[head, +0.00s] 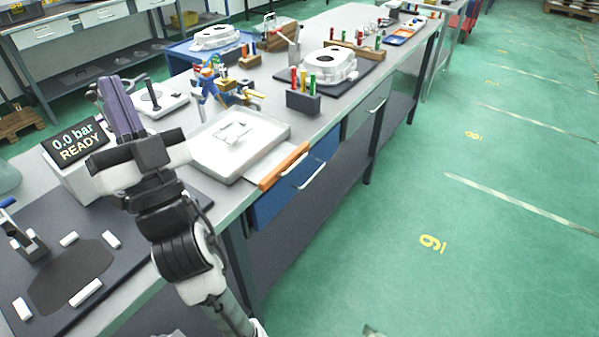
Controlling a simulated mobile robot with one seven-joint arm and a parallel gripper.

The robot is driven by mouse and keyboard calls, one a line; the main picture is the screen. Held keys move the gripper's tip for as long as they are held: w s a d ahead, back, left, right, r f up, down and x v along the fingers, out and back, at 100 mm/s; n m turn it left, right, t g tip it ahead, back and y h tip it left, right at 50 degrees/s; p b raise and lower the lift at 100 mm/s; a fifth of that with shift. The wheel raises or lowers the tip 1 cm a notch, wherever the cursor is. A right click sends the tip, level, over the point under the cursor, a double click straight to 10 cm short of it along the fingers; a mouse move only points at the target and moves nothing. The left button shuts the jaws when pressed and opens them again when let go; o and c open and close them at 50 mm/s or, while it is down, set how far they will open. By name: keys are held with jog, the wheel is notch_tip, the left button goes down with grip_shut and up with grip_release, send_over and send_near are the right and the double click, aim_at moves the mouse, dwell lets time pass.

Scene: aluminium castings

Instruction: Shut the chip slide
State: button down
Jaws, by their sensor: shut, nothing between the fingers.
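The chip slide appears to be the orange-fronted piece (285,167) at the front right side of a pale square casting tray (213,160) on the bench. Its orange front juts out at the bench's front edge, above a blue drawer. How far it stands out of the tray is hard to tell. My gripper (117,84) has purple fingers that point upward; they are shut and empty. It is left of the tray and apart from the orange front, with my wrist in front of the tray's left side.
A display reading "0.0 bar READY" (75,142) stands left of my gripper. A dark mat (130,235) with white pieces lies near. Behind the tray are clamps (222,85), a holder with coloured handles (303,101) and a white casting (328,68). The green floor (430,190) at right is clear.

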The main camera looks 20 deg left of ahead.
jog(key=w+d+f+m+t+h, duration=0.3)
jog(key=w+f+m+h, duration=0.6)
jog(key=f+h, duration=0.15)
jog(key=w+d+f+m+g+h+b, duration=0.1)
jog(key=w+d+f+m+g+h, duration=0.15)
jog(key=d+f+m+h, duration=0.65)
jog(key=w+d+f+m+g+h+b, duration=0.1)
jog(key=w+d+f+m+g+h, duration=0.1)
jog(key=w+d+f+m+h, duration=0.65)
jog(key=w+a+f+n+y+p, duration=0.1)
jog(key=w+a+f+n+y, duration=0.2)
jog(key=w, duration=0.3)
jog(key=shift+w+a+f+n+t+y, duration=0.25)
jog(key=shift+a+n+t+y, duration=0.1)
jog(key=shift+a+y, duration=0.3)
